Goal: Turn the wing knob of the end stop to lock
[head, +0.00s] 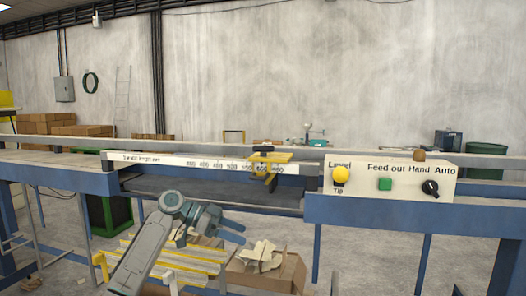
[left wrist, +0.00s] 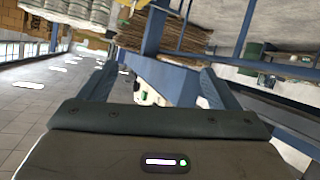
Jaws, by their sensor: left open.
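The yellow end stop (head: 270,158) sits on the white scale bar near its right end, with a yellow part hanging below the rail. A small dark knob (head: 262,149) shows on its top; I cannot tell which way its wings point. My left gripper (head: 238,231) is below and left of the end stop, in front of the machine, apart from it. In the left wrist view my left gripper (left wrist: 157,82) has its two blue-grey fingers spread wide, with nothing between them. The end stop cannot be made out there. My right gripper is out of view.
The scale bar (head: 150,159) runs along the blue machine frame (head: 400,211). A control panel (head: 358,183) with a yellow button, green button and black switch stands right of the end stop. Below are an open carton (head: 290,270) and yellow-edged slats (head: 190,262).

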